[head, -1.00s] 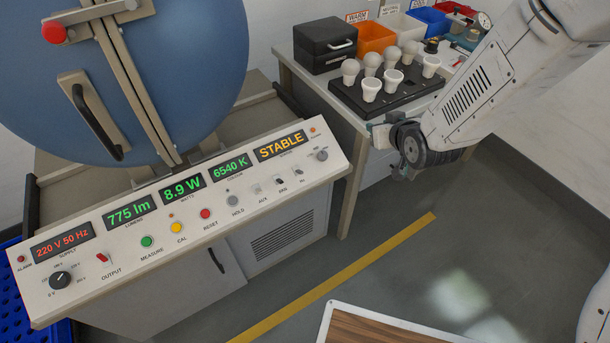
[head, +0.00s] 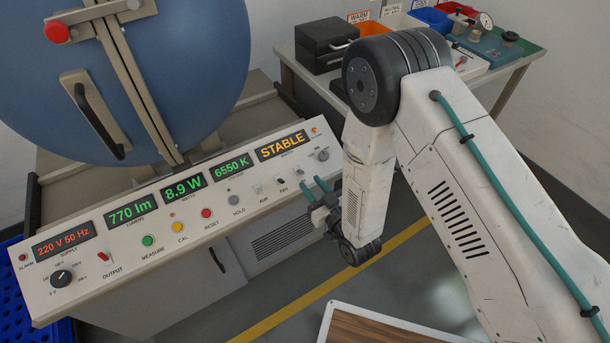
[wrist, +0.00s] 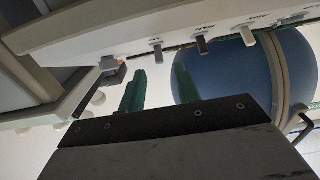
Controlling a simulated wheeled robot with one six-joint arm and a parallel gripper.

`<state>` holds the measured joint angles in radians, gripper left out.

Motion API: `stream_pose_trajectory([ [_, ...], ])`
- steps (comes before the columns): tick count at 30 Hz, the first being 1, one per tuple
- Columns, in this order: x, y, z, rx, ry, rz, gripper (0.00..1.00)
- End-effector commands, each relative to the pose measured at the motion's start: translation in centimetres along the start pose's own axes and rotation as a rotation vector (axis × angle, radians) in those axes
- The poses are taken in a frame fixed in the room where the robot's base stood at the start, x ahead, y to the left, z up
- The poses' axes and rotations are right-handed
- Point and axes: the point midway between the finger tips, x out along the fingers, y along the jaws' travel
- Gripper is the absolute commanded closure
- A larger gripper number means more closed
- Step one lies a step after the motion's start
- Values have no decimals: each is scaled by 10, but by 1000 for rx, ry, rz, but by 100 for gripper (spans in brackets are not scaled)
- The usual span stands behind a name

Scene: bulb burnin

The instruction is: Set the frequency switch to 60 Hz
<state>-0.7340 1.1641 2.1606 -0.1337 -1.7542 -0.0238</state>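The frequency switch, labelled Hz (wrist: 157,55), is a small toggle on the sloping panel, upside down in the wrist view. In the head view it is close to my fingertips, and its position is hard to read there. The supply display (head: 63,241) reads 220 V 50 Hz in red. My gripper (head: 312,184) is in front of the right part of the panel. Its two green fingers are apart with nothing between them; they also show in the wrist view (wrist: 159,88). The Hz switch is ahead of the gap between them, and I see no clear contact.
The FAN switch (wrist: 201,45) and AUX switch (wrist: 247,36) sit beside the Hz switch. A grey knob (head: 323,155) is at the panel's right end. The blue sphere (head: 120,75) stands behind the panel. A side table (head: 505,75) with boxes is at the back right.

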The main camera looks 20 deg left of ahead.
Motion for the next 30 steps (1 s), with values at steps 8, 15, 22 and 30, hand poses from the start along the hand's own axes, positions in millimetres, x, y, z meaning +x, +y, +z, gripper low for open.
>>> stream_pose_trajectory([
  [8,40,1,0,-1,1,1,67],
  [15,48,1,0,-1,-1,2,67],
  [22,47,1,0,0,-2,1,92],
  [30,47,1,0,-1,-6,1,100],
])
